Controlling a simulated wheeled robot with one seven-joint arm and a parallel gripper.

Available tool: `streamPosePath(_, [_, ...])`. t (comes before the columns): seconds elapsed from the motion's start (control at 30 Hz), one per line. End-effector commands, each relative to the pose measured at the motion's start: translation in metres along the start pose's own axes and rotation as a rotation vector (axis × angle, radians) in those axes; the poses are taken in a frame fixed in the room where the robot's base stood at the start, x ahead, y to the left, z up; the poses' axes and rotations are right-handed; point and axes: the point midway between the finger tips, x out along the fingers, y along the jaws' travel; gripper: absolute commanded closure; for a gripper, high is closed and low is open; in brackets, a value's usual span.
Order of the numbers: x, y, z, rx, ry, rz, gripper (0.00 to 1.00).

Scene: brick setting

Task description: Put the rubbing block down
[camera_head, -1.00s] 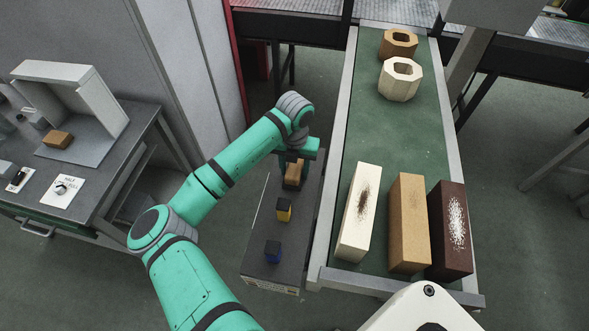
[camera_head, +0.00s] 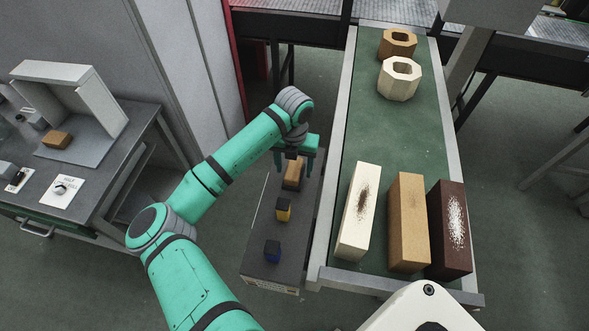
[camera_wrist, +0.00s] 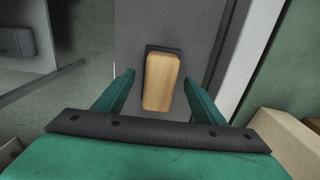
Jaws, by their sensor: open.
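The rubbing block, taken to be the one with a tan wooden top and a dark base (camera_head: 292,174), rests on the narrow grey stand (camera_head: 268,240). In the wrist view the block (camera_wrist: 161,82) lies between my fingers, with a gap on each side. My gripper (camera_wrist: 160,85) is open and touches nothing. In the head view my gripper (camera_head: 297,160) hangs just above the block at the far end of the stand. A yellow block (camera_head: 283,209) and a blue block (camera_head: 272,250), both dark-topped, sit nearer on the same stand.
The green conveyor (camera_head: 400,130) runs just right of the stand. It bears a white brick (camera_head: 357,215), a tan brick (camera_head: 408,220) and a dark red brick (camera_head: 448,228), plus two hollow blocks farther back. A grey workbench (camera_head: 95,175) stands left.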

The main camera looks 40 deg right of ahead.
Motion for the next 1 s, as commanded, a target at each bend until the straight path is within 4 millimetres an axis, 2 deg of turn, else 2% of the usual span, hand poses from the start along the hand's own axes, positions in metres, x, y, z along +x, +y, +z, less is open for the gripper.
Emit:
streamPosePath(0.3, [-0.064,-0.001,0.001,0.003,-0.004,0.002,0.36])
streamPosePath(0.5, [-0.093,-0.001,0.001,0.003,-0.003,0.001,0.36])
streamPosePath(0.7, [-0.105,-0.001,0.0,0.002,-0.002,0.001,0.36])
streamPosePath(1.0, [-0.105,-0.001,0.0,0.002,-0.001,0.001,0.36])
